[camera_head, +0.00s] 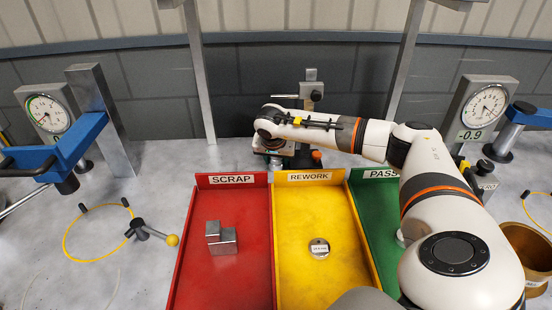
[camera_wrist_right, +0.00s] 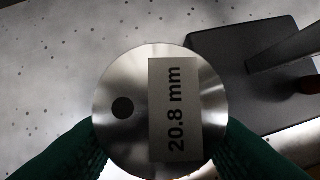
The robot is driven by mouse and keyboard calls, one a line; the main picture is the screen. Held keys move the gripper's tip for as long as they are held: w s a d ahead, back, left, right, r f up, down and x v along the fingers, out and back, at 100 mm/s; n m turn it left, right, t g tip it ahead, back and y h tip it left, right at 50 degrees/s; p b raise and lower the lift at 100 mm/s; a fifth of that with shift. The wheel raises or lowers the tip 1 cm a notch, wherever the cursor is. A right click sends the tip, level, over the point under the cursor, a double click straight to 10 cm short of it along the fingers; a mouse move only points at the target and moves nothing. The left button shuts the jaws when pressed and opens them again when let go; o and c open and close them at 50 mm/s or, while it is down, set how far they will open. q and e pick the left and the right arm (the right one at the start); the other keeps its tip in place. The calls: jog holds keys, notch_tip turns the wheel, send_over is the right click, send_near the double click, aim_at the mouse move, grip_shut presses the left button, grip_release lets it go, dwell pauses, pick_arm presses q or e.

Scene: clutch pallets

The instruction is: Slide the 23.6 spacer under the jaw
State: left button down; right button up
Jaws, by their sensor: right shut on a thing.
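My right gripper (camera_head: 274,152) is at the back of the table, in front of the stand. In the right wrist view its green fingers are shut on a round metal spacer (camera_wrist_right: 128,83) with a dark hole. The spacer's label reads 20.8 mm, not 23.6. A metal stand with a post (camera_head: 311,90) stands behind the gripper; its jaw is hidden by my arm. In the wrist view a dark base plate (camera_wrist_right: 225,60) lies to the right of the spacer. Another round metal disc (camera_head: 319,248) lies in the yellow tray; its label is too small to read. My left gripper is not in view.
The red SCRAP tray (camera_head: 184,268) holds metal blocks (camera_head: 221,238). The yellow REWORK tray (camera_head: 300,290) and green PASS tray (camera_head: 364,205) are beside it. Dial gauges stand left (camera_head: 48,113) and right (camera_head: 487,104). A brass-coloured container (camera_head: 527,243) is at right.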

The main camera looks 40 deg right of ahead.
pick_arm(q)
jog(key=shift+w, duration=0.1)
pick_arm(e)
jog(key=o, duration=1.3)
jog(key=shift+w, duration=0.2)
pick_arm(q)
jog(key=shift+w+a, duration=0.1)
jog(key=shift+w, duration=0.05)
pick_arm(e)
jog(key=shift+s+f, duration=0.1)
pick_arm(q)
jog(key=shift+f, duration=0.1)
pick_arm(e)
jog(key=shift+r, duration=0.3)
pick_arm(q)
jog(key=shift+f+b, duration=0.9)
jog(key=shift+b, duration=0.05)
pick_arm(e)
jog(key=v, duration=1.1)
jog(key=shift+a+r, duration=0.3)
jog(key=shift+a, duration=0.1)
